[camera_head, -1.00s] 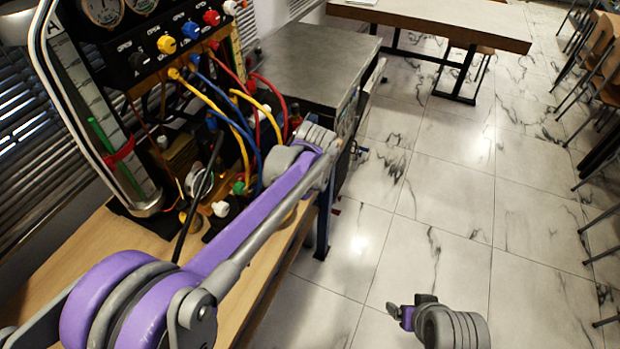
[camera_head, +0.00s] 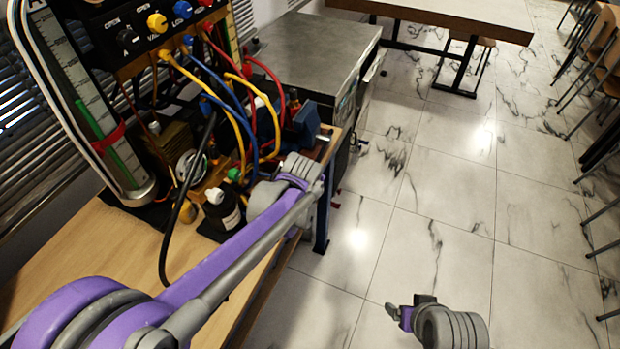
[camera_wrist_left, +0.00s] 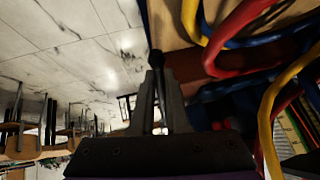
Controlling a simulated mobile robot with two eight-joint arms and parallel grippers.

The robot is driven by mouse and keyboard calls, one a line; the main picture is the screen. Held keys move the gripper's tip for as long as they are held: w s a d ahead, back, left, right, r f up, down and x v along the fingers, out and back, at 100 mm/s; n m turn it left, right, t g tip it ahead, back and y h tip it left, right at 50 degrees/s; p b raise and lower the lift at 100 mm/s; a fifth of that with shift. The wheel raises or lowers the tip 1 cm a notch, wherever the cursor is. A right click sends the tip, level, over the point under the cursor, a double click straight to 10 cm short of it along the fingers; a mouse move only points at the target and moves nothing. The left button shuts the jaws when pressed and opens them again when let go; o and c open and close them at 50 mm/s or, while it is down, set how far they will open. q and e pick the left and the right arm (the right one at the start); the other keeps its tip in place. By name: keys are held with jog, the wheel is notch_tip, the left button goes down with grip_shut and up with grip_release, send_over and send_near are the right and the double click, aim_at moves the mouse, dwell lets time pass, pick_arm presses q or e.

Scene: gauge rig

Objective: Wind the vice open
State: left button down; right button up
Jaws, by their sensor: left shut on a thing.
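A blue vice (camera_head: 303,121) stands at the far right corner of the wooden bench, just beyond my left wrist. Its lower part is hidden by my arm. In the left wrist view a thin dark rod with a black ball end (camera_wrist_left: 156,58), which looks like the vice handle, lies between my fingers. My left gripper (camera_wrist_left: 158,88) is shut on it. In the head view the left fingertips are hidden behind my wrist. My right gripper (camera_head: 398,311) hangs over the floor, away from the bench; its jaws are too small to read.
Red, blue and yellow cables (camera_head: 237,110) hang from the gauge panel (camera_head: 150,35) close to my left wrist; they also show in the left wrist view (camera_wrist_left: 240,30). The tiled floor (camera_head: 430,180) at right is open.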

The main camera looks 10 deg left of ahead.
pick_arm(q)
jog(key=shift+w+a, duration=0.1)
jog(key=shift+a, duration=0.15)
jog(key=c, duration=0.9)
grip_release()
jog(key=shift+a, duration=0.15)
jog(key=shift+d+r, duration=0.15)
jog(key=shift+d, duration=0.05)
jog(key=p+v, duration=0.1)
jog(key=v, duration=0.9)
jog(key=shift+s+r, duration=0.15)
jog(key=shift+s, duration=0.05)
